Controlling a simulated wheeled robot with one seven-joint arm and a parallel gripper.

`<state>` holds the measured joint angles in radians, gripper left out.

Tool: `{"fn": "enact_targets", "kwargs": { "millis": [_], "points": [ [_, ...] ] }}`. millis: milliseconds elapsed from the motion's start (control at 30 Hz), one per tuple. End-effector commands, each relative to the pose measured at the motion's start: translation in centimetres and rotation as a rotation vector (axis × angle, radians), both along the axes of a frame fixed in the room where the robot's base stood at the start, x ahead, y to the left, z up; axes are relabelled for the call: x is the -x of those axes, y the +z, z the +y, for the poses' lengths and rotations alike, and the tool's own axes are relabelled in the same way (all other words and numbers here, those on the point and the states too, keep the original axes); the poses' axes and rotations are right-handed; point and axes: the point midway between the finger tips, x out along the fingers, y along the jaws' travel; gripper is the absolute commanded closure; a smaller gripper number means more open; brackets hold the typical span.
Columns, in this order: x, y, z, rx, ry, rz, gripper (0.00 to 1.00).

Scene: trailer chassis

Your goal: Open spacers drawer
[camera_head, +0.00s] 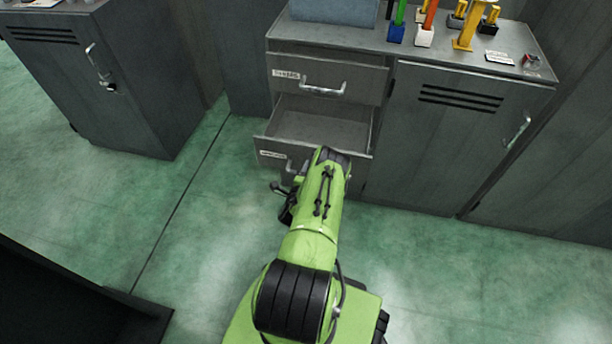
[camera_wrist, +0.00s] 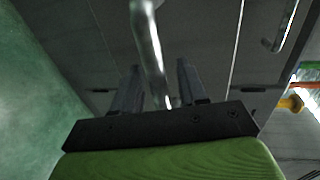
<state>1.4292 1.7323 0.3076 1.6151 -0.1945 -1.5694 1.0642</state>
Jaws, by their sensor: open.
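The grey cabinet has two drawers on its left side. The upper drawer (camera_head: 325,82) is closed, with a bar handle and a small white label. The lower drawer (camera_head: 318,130) is pulled out, and its visible inside is empty. Its label (camera_head: 272,154) is too small to read surely. My arm covers much of its front. My gripper (camera_wrist: 157,78) is open in the wrist view, with a metal bar handle (camera_wrist: 148,40) running between its two fingers. In the head view the fingers are mostly hidden at the lower drawer's front, near its handle (camera_head: 290,166).
A cabinet door (camera_head: 450,135) with a handle stands right of the drawers. Coloured parts and a blue-grey box (camera_head: 335,10) stand on the cabinet top. Another grey cabinet (camera_head: 100,75) is at the left. The green floor (camera_head: 200,235) between is clear.

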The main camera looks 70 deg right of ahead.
Motion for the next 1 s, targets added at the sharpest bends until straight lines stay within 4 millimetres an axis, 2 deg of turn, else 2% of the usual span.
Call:
{"fn": "enact_targets", "kwargs": {
  "millis": [300,467,600,1000],
  "points": [
    [1.1,1.9,7.5,-0.008,0.005,0.003,0.58],
    [1.6,2.4,10.4,-0.005,0.003,0.001,0.58],
    [1.8,2.5,11.3,-0.002,0.001,0.000,0.58],
    [1.8,2.4,11.3,-0.001,0.000,0.000,0.58]
  ]
}}
